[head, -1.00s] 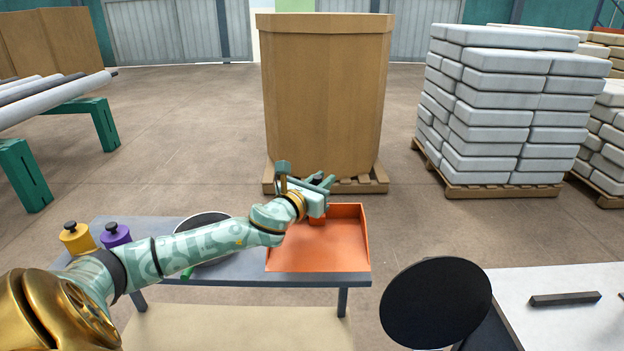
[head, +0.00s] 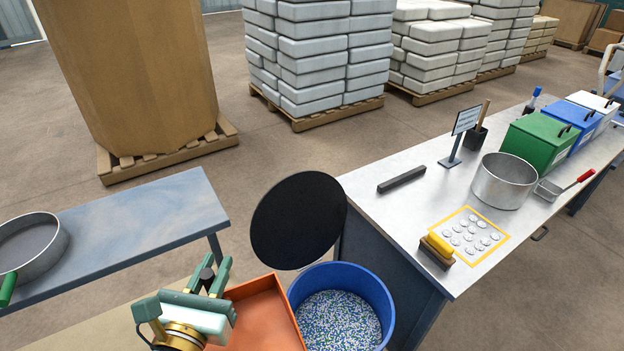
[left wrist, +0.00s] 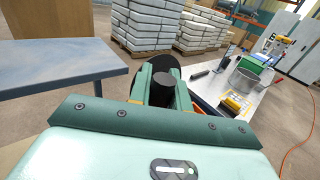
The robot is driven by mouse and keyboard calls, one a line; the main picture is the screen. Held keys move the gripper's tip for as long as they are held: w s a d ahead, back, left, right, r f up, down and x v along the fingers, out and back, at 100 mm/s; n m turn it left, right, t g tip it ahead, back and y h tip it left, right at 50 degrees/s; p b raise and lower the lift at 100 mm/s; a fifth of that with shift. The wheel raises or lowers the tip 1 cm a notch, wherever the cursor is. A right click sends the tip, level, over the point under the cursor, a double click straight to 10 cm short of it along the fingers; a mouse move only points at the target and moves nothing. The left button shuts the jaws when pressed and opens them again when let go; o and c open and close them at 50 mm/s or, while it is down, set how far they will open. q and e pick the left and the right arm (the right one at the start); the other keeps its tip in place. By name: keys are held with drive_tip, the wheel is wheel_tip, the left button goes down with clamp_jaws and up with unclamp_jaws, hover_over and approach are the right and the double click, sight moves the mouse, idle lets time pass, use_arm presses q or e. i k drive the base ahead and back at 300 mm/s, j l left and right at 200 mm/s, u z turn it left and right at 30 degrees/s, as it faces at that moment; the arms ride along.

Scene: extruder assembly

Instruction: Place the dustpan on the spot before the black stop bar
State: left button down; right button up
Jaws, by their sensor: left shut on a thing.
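My left gripper (head: 207,283) is shut on the dark handle of the orange dustpan (head: 262,318). It holds the dustpan in the air at the lower middle of the head view, left of a blue tub. The dustpan's lower part is cut off by the picture edge. In the left wrist view the dark handle end (left wrist: 163,92) shows between the green fingers. The black stop bar (head: 402,179) lies on the left part of the pale workbench (head: 375,207). The bench top before the bar is bare. My right gripper is not in view.
A black disc (head: 298,220) and a blue tub (head: 383,310) of pellets stand between dustpan and bench. A sign (head: 463,130), yellow-handled block (head: 437,250), metal pot (head: 503,182) and green bin (head: 541,139) are on the bench. A blue-grey table (head: 140,225) is left.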

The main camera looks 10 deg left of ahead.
sight(421, 196)
drive_tip(key=i+l, duration=0.1)
drive_tip(key=l, duration=0.65)
drive_tip(key=i+l+u, duration=0.1)
drive_tip(key=l, duration=0.65)
drive_tip(key=i+l, duration=0.1)
drive_tip(key=l, duration=0.65)
drive_tip(key=i+l, duration=0.25)
drive_tip(key=l, duration=0.15)
drive_tip(key=i+l+u, duration=0.1)
drive_tip(key=i+l, duration=0.15)
drive_tip(key=l, duration=0.2)
drive_tip(key=i+l, duration=0.25)
drive_tip(key=l, duration=0.15)
drive_tip(key=i+u, duration=0.1)
drive_tip(key=i, duration=0.7)
